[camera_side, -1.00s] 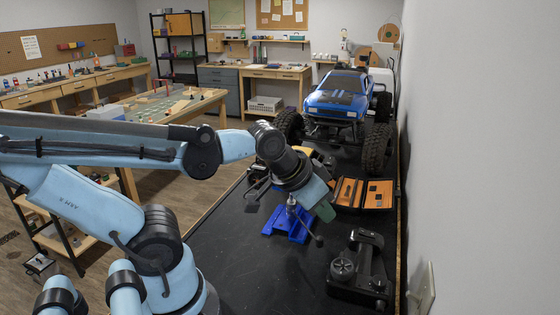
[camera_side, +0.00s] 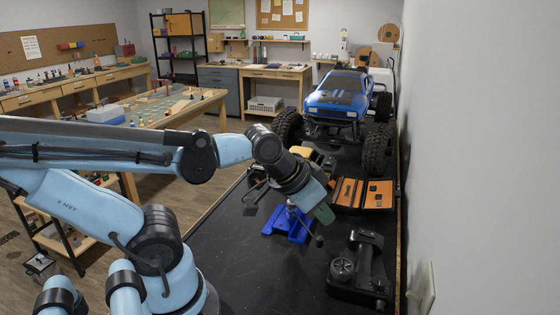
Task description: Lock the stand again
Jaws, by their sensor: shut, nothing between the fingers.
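The blue stand (camera_side: 278,222) sits on the black bench top below the end of my arm. A thin metal post (camera_side: 291,205) rises from it, partly covered by my wrist. A small dark knob (camera_side: 319,240) shows at the stand's right; I cannot tell whether it belongs to the stand's lock. My gripper (camera_side: 310,198) is shut and empty, low over the stand's upper part. Its fingertips are hard to make out, and I cannot tell whether they touch the stand. The lock itself cannot be made out at this size.
A blue crawler truck (camera_side: 338,95) with big tyres stands behind. An open case with orange inserts (camera_side: 362,194) lies to the right of my wrist. A black radio transmitter (camera_side: 360,270) lies in front of it, near the wall. The bench's front left is clear.

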